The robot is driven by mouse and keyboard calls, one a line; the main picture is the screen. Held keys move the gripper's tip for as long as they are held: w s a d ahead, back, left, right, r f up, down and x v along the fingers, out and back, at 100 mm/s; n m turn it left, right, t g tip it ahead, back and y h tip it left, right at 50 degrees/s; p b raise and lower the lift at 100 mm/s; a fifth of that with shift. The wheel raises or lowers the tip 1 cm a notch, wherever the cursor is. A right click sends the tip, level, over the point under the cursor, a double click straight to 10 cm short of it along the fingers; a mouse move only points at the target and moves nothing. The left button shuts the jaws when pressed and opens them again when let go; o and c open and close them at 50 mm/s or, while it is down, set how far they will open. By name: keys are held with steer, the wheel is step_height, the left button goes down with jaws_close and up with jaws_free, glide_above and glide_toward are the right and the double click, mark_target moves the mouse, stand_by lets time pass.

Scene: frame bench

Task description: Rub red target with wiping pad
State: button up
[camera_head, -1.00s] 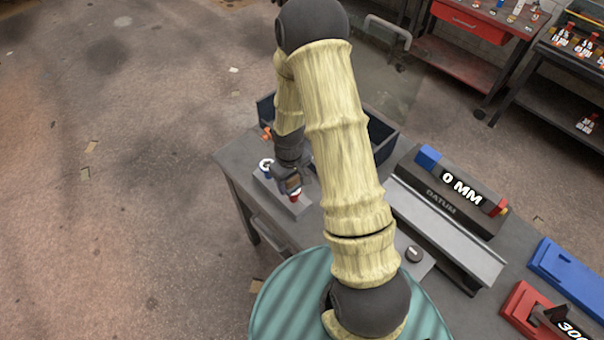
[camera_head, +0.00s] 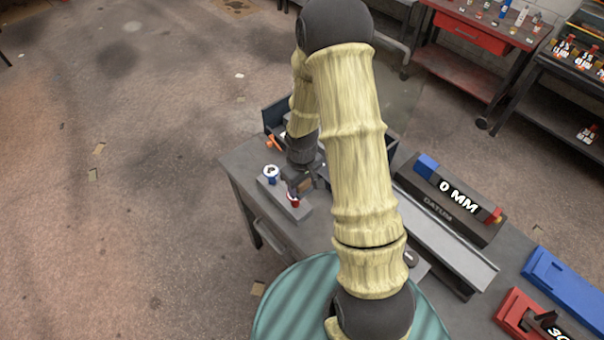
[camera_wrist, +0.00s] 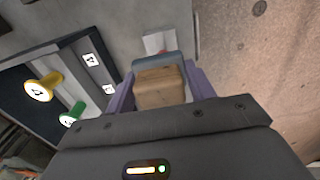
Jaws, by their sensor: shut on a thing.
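My gripper (camera_wrist: 162,98) is shut on a tan wiping pad (camera_wrist: 158,88) with a grey-blue edge, held between its purple fingers. In the head view my gripper (camera_head: 302,186) hangs over a grey block at the table's left end. The red target (camera_head: 293,199) sits on that block, just below my gripper in the picture and partly hidden by it. In the wrist view a small red and white patch shows beyond the pad's far edge. I cannot tell whether the pad touches the red target.
A blue and white round piece (camera_head: 271,173) stands on the same grey block (camera_head: 297,212). A dark bin (camera_head: 273,113) lies behind my arm; yellow (camera_wrist: 44,87) and green (camera_wrist: 73,114) pieces show there. A datum rail (camera_head: 450,200) is to the right.

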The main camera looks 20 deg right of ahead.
steer(key=shift+r+p, duration=0.9)
steer(key=shift+r, duration=0.65)
